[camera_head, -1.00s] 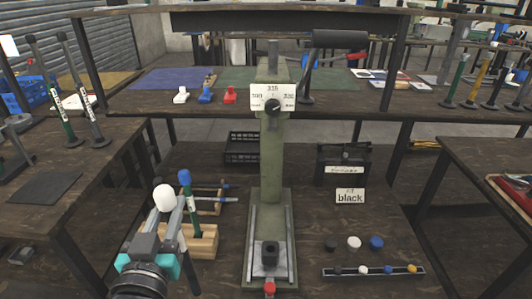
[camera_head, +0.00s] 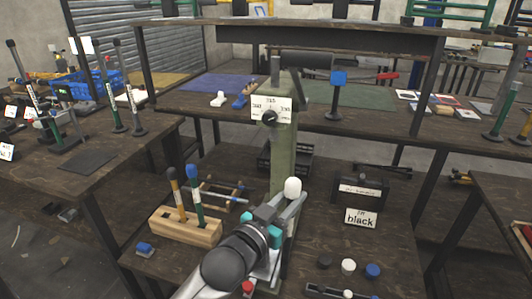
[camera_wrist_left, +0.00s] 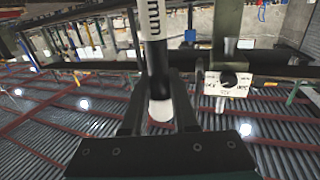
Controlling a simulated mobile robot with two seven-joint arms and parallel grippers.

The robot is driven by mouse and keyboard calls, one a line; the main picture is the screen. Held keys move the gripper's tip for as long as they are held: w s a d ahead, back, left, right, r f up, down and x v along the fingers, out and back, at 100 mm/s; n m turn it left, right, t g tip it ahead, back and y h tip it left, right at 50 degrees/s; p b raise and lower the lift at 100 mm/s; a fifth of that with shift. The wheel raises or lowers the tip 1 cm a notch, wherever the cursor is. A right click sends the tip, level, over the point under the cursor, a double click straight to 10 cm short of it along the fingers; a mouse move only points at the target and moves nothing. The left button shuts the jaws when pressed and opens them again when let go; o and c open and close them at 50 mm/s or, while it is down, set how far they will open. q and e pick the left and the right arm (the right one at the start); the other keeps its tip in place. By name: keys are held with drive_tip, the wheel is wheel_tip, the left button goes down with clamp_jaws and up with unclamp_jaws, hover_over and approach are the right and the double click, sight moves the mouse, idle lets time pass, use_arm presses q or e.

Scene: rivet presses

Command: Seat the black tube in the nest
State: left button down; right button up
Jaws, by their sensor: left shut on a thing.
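My left gripper (camera_head: 286,204) is shut on the black tube, in front of the green press (camera_head: 284,165). The tube's white end (camera_head: 292,187) shows at the fingertips in the head view. In the left wrist view the black tube (camera_wrist_left: 157,62) stands between the two fingers (camera_wrist_left: 160,112), its white end low between them and white marks higher up. The nest on the press base is hidden behind my arm and gripper in the head view. I cannot tell how far the tube is from it. My right gripper is not in view.
A sign reading black (camera_head: 360,218) and a dark box (camera_head: 360,190) stand right. Black, white and blue caps (camera_head: 348,266) lie at front right.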

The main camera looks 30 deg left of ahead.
use_arm(q)
drive_tip(key=w+a+r, duration=0.1)
drive_tip(key=w+a, duration=0.2)
drive_tip(key=a, duration=0.3)
drive_tip(key=w+a+r+y+p, duration=0.1)
drive_tip(key=w+a+r, duration=0.1)
drive_tip(key=a, duration=0.4)
drive_tip(key=shift+w+r+n, duration=0.2)
drive_tip(key=shift+w+n, duration=0.2)
drive_tip(key=shift+w, duration=0.05)
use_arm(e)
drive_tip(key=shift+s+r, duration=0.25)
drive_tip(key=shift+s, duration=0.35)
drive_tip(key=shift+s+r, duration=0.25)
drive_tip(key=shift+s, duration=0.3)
use_arm(q)
wheel_tip(320, 180, down, 6)
drive_tip(key=b, duration=0.6)
drive_tip(key=shift+r, duration=0.1)
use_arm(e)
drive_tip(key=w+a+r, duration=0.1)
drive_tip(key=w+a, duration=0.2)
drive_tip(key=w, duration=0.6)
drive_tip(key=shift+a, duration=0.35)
use_arm(q)
drive_tip(key=shift+p, duration=0.5)
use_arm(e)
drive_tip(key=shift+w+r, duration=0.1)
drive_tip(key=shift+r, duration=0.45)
